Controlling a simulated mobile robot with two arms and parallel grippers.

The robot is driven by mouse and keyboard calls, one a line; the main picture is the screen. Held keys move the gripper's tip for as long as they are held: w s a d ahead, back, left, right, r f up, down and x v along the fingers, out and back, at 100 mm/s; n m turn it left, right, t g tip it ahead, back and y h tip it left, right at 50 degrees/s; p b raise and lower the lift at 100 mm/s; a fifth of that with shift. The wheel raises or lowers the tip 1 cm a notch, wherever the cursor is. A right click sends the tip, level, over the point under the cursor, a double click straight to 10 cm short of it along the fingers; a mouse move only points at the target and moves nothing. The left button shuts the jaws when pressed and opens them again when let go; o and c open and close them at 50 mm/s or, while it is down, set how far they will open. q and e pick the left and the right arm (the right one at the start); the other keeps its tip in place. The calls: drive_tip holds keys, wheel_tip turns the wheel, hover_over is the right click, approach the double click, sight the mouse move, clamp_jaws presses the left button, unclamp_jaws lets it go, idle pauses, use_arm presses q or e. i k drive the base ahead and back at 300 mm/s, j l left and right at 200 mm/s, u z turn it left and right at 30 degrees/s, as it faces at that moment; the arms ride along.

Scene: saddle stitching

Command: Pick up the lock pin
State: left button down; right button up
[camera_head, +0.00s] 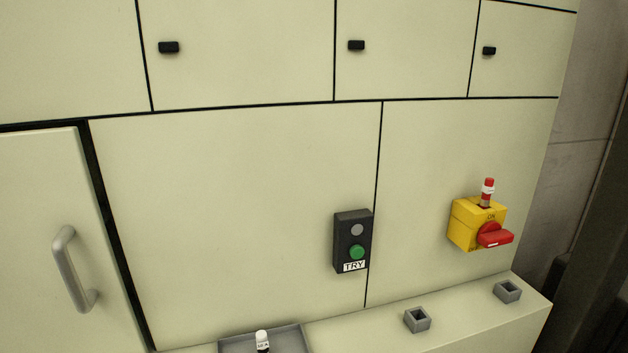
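A red-topped pin with a white band (487,190) stands upright in the top of a yellow switch box (464,225) on the cabinet's right panel. The box has a red rotary handle (494,236) and the word "ON" above it. A small white-capped item with a dark lower part (262,342) stands in a grey tray (290,337) at the bottom edge, partly cut off. I cannot tell for certain which of these is the lock pin. Neither of my grippers is in view.
A black control box (341,245) with a green button and a "TRY" label is on the panel. Two grey square holders (417,320) (508,291), which look empty, sit on the ledge (470,312). A door with a grey handle (66,270) is at left.

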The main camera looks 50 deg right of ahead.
sight(488, 187)
drive_tip(key=z, duration=2.6)
